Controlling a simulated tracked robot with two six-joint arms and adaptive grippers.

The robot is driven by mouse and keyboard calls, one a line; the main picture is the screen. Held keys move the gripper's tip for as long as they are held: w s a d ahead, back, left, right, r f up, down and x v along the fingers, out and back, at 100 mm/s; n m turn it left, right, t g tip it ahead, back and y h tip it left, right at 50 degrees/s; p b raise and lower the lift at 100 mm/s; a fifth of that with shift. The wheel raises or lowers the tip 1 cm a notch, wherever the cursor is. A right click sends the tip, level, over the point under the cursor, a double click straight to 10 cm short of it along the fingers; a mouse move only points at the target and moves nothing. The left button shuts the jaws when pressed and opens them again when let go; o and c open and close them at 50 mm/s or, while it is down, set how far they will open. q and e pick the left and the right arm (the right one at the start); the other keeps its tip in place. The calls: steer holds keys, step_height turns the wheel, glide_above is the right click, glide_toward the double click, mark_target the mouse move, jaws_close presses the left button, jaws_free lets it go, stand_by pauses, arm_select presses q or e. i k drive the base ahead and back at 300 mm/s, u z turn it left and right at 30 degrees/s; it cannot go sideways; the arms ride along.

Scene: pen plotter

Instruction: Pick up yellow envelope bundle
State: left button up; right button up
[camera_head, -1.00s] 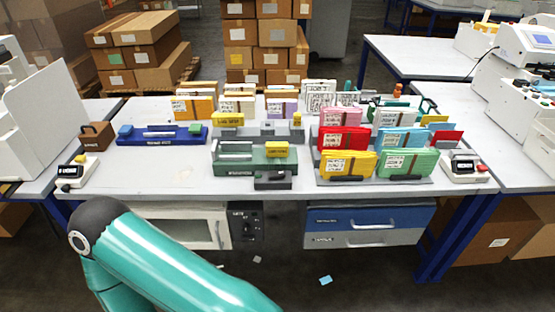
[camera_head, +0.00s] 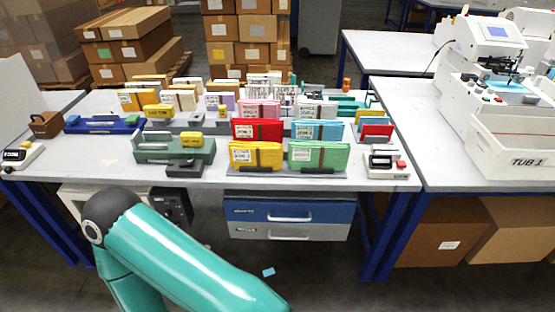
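The yellow envelope bundle (camera_head: 256,155) stands upright at the front of the envelope rack on the table, with a brown band around it and a white label at its left. A green bundle (camera_head: 319,154) stands to its right and a red bundle (camera_head: 257,130) behind it. A teal arm of mine crosses the lower left of the view, in front of the table. Neither of my grippers is in view. Nothing touches the yellow bundle except the rack and what stands around it.
The table (camera_head: 215,178) has clear front space at the left. A green tray (camera_head: 174,150) and a dark block (camera_head: 184,169) stand left of the bundle. A small device (camera_head: 386,164) stands to the right. Drawers (camera_head: 290,213) hang below. A white tub (camera_head: 510,145) is on the right table.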

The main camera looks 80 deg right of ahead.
mark_target(242, 154)
steer(key=z, duration=0.25)
steer(key=k, duration=0.25)
steer(key=u, duration=0.8)
steer(key=i, duration=0.1)
steer(key=z, duration=2.5)
steer(key=i, duration=1.2)
steer(key=u, duration=0.2)
